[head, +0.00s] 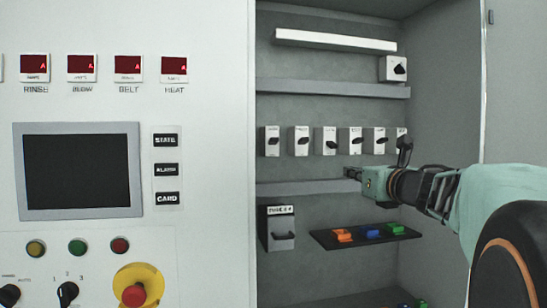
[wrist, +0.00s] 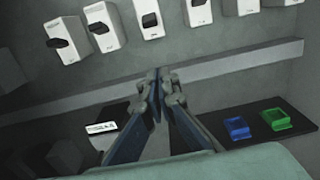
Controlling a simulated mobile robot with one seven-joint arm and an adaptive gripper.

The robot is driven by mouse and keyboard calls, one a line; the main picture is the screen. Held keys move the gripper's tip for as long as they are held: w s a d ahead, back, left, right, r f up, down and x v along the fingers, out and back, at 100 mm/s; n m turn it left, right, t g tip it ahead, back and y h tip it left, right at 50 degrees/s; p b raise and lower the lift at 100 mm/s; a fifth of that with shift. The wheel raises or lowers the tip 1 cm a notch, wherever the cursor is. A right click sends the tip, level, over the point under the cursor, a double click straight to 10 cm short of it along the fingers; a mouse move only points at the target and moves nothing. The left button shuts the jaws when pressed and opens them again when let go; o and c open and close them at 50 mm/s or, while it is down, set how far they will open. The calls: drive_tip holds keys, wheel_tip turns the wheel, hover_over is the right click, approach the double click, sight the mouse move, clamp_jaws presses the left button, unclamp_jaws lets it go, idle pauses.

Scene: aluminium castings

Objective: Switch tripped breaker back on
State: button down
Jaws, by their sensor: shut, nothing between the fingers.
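A row of white breakers with black levers is mounted inside the open cabinet. In the head view the third breaker from the left (head: 325,134) has its lever a little lower than its neighbours, but the levers are too small to read surely. The rightmost breaker (head: 400,134) is partly hidden by my arm. Several breakers also show along the top of the wrist view, one of them near the middle (wrist: 149,8). My gripper (head: 349,173) is shut and empty, below the row and apart from it. Its fingertips also meet in the wrist view (wrist: 159,72).
A grey rail (head: 300,188) runs below the breakers. A dark shelf (head: 325,240) under it holds orange, blue (head: 368,231) and green blocks. A labelled box (head: 281,240) hangs at left. The cabinet's right wall (head: 440,80) stands beside my arm.

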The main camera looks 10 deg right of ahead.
sight(329, 142)
drive_tip(key=w+r+p, duration=0.1)
drive_tip(key=w, duration=0.2)
drive_tip(key=w+r+p, duration=0.1)
drive_tip(key=w, duration=0.1)
drive_tip(key=w+r+p, duration=0.1)
drive_tip(key=w+p, duration=0.1)
drive_tip(key=w, duration=0.1)
drive_tip(key=shift+w+a+r, duration=0.15)
drive_tip(key=shift+w+r, duration=0.15)
drive_tip(key=shift+r, duration=0.1)
drive_tip(key=shift+r+p, duration=0.35)
drive_tip(key=shift+p, duration=0.5)
